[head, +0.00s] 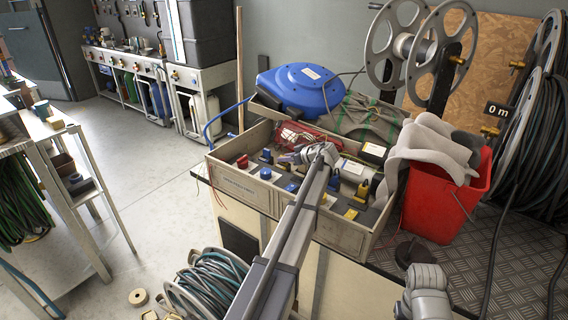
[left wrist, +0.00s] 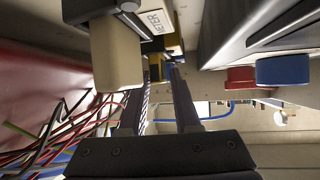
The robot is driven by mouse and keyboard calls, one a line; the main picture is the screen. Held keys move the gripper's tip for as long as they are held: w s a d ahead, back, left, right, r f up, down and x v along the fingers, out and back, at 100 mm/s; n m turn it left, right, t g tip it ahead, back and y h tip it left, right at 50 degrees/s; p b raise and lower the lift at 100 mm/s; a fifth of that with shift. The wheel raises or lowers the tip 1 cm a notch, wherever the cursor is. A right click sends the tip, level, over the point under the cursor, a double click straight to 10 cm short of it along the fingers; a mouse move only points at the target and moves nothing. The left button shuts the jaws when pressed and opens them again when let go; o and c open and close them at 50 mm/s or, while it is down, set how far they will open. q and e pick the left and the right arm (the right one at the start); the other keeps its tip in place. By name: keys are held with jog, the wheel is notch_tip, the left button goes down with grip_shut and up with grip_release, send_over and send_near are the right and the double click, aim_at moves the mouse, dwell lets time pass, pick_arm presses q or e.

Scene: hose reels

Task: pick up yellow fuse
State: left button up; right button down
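Several yellow pieces show in the parts box (head: 243,190) in the head view, among them a yellow one (head: 362,190) and a yellow-and-black one (head: 350,214). I cannot tell which is the yellow fuse. My left gripper (head: 296,157) reaches over the box, its fingers partly hidden by the arm. In the left wrist view my left gripper (left wrist: 156,98) has its fingers apart. A yellow-and-black piece (left wrist: 155,68) shows beyond and between the fingertips, with no clear contact. Part of my right arm shows at the bottom right of the head view; its fingers do not show.
A red bucket (head: 437,205) with a grey cloth (head: 432,150) stands right of the box. A blue hose reel (head: 298,88) stands behind it. In the left wrist view, loose wires (left wrist: 55,140) lie left and a blue knob (left wrist: 283,69) lies right.

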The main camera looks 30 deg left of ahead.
pick_arm(q)
grip_shut()
dwell(0.4)
notch_tip(320, 180, up, 10)
jog(key=p, duration=1)
jog(key=shift+r, duration=0.2)
